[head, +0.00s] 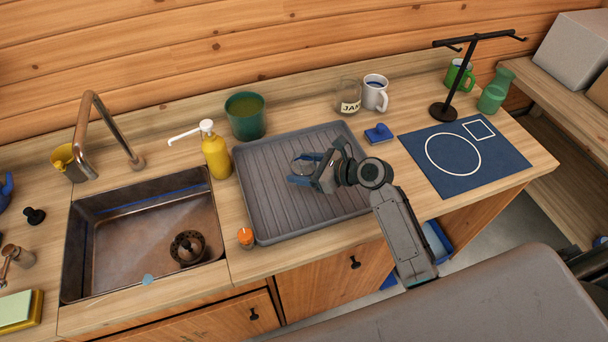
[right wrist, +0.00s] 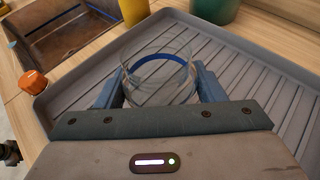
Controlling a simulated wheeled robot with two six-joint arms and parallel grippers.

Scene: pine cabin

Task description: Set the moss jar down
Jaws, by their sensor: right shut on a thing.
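A clear glass jar (right wrist: 158,77), which I take to be the moss jar, is between the blue fingers of my right gripper (right wrist: 160,88) in the right wrist view. No label or moss shows on it. In the head view my right gripper (head: 304,174) is shut on this jar (head: 303,166) over the middle of the grey ribbed tray (head: 270,214). The jar looks upright. Its base is partly hidden, and I cannot tell whether it touches the tray. My left gripper is not in view.
A yellow soap bottle (head: 216,153) and a green pot (head: 245,115) stand behind the tray. A JAM jar (head: 349,97) and white mug (head: 374,93) stand back right. An orange-topped item (head: 245,237) is at the front left corner. The tray is otherwise bare.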

